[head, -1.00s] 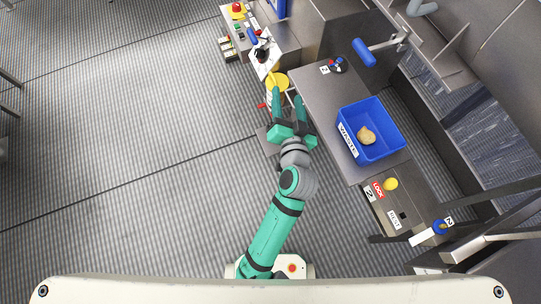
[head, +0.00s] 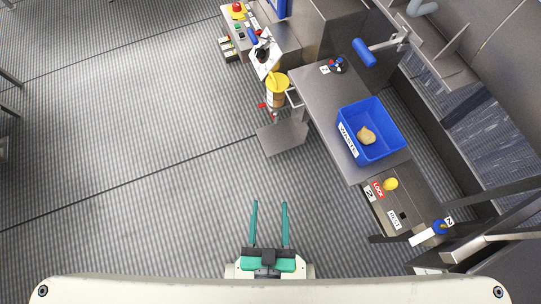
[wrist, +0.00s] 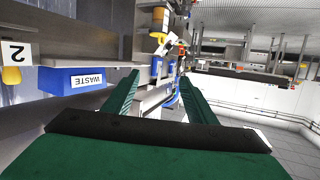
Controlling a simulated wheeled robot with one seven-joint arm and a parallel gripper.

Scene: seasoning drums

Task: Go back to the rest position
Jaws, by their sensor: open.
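My gripper (head: 269,226) is drawn back close to my base at the bottom of the head view. Its two green fingers are apart, with nothing between them, and point up the picture over bare floor. In the wrist view the fingers (wrist: 160,98) also stand apart, and the camera looks level across the room. My gripper touches nothing that I can see.
To the right stands a metal table (head: 324,101) with a blue WASTE bin (head: 381,151) holding a tan lump (head: 366,135). A yellow-topped container (head: 277,84) stands beside the table. A panel with a yellow knob (head: 390,184) is nearer. The floor at left is clear.

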